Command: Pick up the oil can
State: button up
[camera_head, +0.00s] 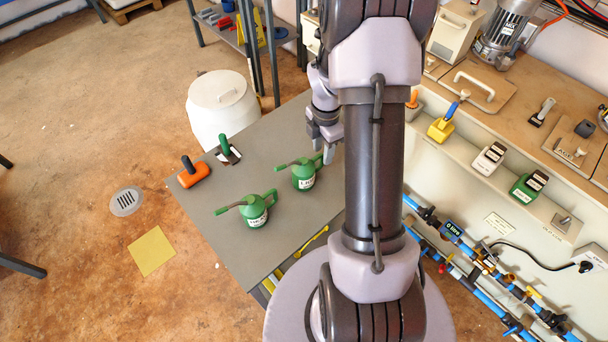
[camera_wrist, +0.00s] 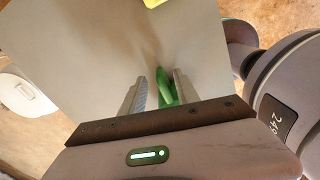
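Two green oil cans with white labels and thin spouts stand upright on a grey table (camera_head: 284,127). One oil can (camera_head: 304,177) is nearer my gripper; the other oil can (camera_head: 255,212) is to its lower left. My gripper (camera_head: 328,152) points down just right of the nearer can, by its handle. In the wrist view, my gripper's (camera_wrist: 161,90) fingers stand apart, with a green part (camera_wrist: 165,86) between or just beyond them. A gap shows beside its left finger. Contact cannot be made out, and the hand hides most of the green thing.
An orange block with a dark handle (camera_head: 194,174) and a green-handled tool (camera_head: 227,150) lie on the table's left side. A yellow tool (camera_head: 312,241) lies near its front edge. A white bin (camera_head: 221,105) stands behind. A bench with blue pipes (camera_head: 480,260) is at right.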

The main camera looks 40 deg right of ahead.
notch_tip(320, 180, down, 4)
jog(key=shift+f+b, duration=0.1)
jog(key=shift+b, duration=0.75)
jog(key=shift+c, duration=0.9)
grip_shut()
